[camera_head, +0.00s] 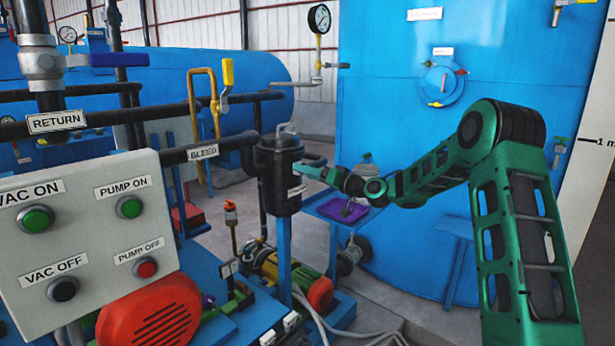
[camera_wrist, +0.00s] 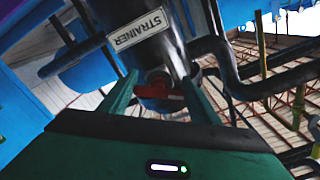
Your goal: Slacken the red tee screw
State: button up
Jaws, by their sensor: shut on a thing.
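The red tee screw (camera_wrist: 166,94) sits at the side of the dark strainer body, between my two fingertips in the wrist view. Its bar lies across the gap between the fingers. My gripper (camera_wrist: 157,87) is shut on it. In the head view my gripper (camera_head: 308,173) reaches from the right to the side of the black strainer pot (camera_head: 277,178), and the screw is hidden there. The strainer carries a white label reading STRAINER (camera_wrist: 140,29) in the wrist view.
A grey control box (camera_head: 95,215) with buttons stands at the left front. A dark pipe labelled GLESS (camera_head: 203,152) runs left of the strainer. A large blue vessel (camera_head: 410,120) stands behind my arm. A purple tray (camera_head: 345,211) sits below my gripper.

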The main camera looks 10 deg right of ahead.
jog(key=shift+d+f, duration=0.15)
jog(key=shift+f, duration=0.2)
jog(key=o, duration=0.9)
jog(key=shift+c, duration=0.2)
jog(key=shift+o, duration=0.9)
jog(key=shift+r, duration=0.15)
jog(key=v, duration=1)
jog(key=shift+s+d, duration=0.2)
jog(key=shift+s, duration=0.05)
jog(key=shift+a+n, duration=0.1)
jog(key=shift+n, duration=0.2)
